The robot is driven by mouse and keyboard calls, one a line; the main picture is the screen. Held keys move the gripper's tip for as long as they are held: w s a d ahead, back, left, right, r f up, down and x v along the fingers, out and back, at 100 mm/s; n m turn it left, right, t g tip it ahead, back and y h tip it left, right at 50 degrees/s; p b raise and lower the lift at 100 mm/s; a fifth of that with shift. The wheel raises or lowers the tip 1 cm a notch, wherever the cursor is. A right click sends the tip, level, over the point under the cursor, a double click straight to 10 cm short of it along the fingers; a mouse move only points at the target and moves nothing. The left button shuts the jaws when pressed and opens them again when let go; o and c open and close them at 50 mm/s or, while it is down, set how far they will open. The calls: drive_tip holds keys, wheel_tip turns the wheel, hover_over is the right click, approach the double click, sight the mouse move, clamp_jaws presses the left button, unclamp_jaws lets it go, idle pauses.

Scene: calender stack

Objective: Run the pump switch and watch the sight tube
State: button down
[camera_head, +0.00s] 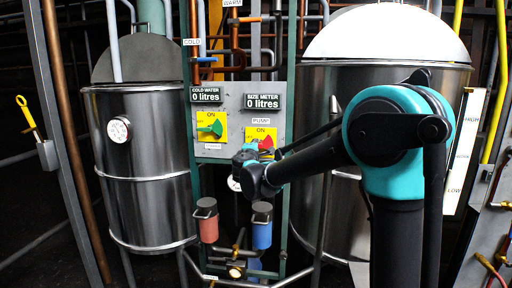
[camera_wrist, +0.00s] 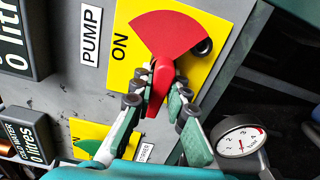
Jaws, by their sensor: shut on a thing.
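The pump switch is a red handle (camera_wrist: 161,82) on a yellow plate (camera_wrist: 125,62) marked ON, beside a PUMP label. The red handle also shows in the head view (camera_head: 266,143), partly hidden by my gripper. My gripper (camera_wrist: 158,92) is shut on the handle, with one finger on each side of it. In the head view my gripper (camera_head: 250,158) reaches the panel from the right. A white strip (camera_head: 465,150) marked HIGH and LOW stands at the far right; I cannot make out a liquid level on it.
A green switch (camera_head: 211,128) sits at the upper left of the pump switch. The cold water meter (camera_head: 206,95) and size meter (camera_head: 263,102) both read 0 litres. A round gauge (camera_wrist: 238,140) sits close to my gripper. Steel tanks stand left (camera_head: 145,190) and right (camera_head: 310,85).

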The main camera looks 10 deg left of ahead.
drive_tip(key=c, duration=1.5)
unclamp_jaws()
drive_tip(key=shift+s, duration=0.1)
drive_tip(key=s, duration=1.2)
drive_tip(key=shift+a, duration=0.25)
drive_tip(key=shift+w, duration=0.1)
